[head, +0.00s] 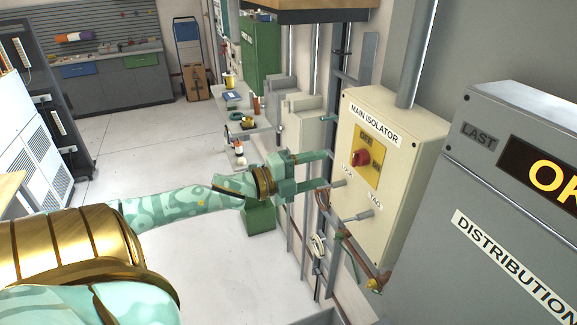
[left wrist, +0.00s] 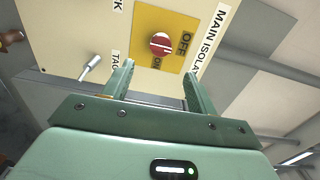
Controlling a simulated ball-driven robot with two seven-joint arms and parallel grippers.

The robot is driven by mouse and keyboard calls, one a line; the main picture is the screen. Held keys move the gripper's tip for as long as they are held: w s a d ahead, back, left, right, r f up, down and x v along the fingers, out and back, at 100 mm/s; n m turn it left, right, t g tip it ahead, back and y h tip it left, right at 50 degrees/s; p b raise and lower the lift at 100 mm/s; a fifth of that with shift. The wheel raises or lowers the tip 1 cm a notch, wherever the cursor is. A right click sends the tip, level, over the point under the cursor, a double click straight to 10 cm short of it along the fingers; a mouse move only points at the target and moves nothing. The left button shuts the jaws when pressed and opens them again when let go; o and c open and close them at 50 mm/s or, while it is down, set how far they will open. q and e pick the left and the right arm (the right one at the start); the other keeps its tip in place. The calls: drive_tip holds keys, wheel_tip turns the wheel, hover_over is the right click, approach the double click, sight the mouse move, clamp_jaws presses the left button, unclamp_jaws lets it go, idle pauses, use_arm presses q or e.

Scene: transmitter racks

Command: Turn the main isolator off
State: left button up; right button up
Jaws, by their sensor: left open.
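The main isolator (head: 385,215) is a cream wall box with a yellow plate (head: 381,141) and a red knob (head: 362,157). My left gripper (head: 329,169) is open and empty, just left of the box front, with its fingertips toward the knob. In the left wrist view the red knob (left wrist: 160,43) with a white line lies beyond and between the two open fingers (left wrist: 159,70), apart from them. OFF and ON are printed beside the knob; I cannot tell surely which it points to. My right gripper is not in view.
Pegs (head: 360,215) marked LOCK and TAG stick out below the knob. A grey distribution cabinet (head: 500,190) stands close on the right. Pipes and cables run along the wall below the box. A low shelf with small items (head: 240,108) stands behind; the floor (head: 130,145) at left is clear.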

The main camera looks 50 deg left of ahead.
use_arm(q)
drive_tip(key=v, duration=0.6)
drive_tip(key=shift+s, duration=0.15)
drive_tip(key=shift+a, duration=0.15)
